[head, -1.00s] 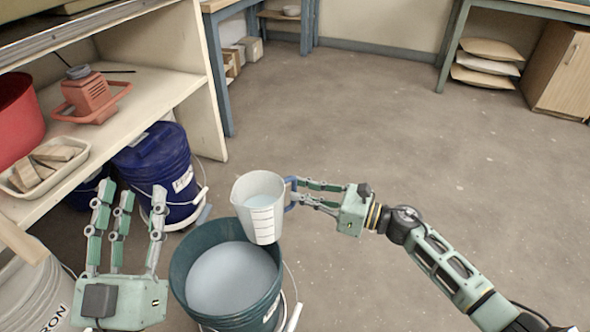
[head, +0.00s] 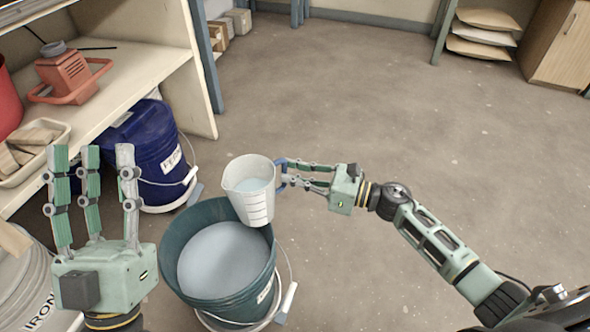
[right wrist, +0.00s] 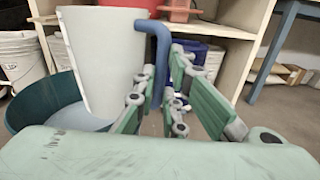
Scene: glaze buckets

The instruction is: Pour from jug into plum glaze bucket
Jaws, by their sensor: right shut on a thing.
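The white jug (head: 250,196) with measuring marks and a blue handle holds pale liquid. It is slightly tilted to the left, over the right rim of a dark green bucket (head: 174,262) filled with pale grey-blue liquid. No stream leaves the jug's lip. My right gripper (head: 284,176) is shut on the jug's handle; in the right wrist view the fingers flank the blue handle (right wrist: 157,60) and the jug (right wrist: 100,60) stands left. My left gripper (head: 92,160) is open and empty, fingers up, left of the green bucket. I cannot read any plum label on this bucket.
A blue lidded bucket (head: 158,150) stands behind, beside the shelf (head: 150,75). A white bucket (head: 30,290) marked IRON is at the lower left. A red tool (head: 68,75) and a tray (head: 58,133) sit on the shelf. The floor to the right is clear.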

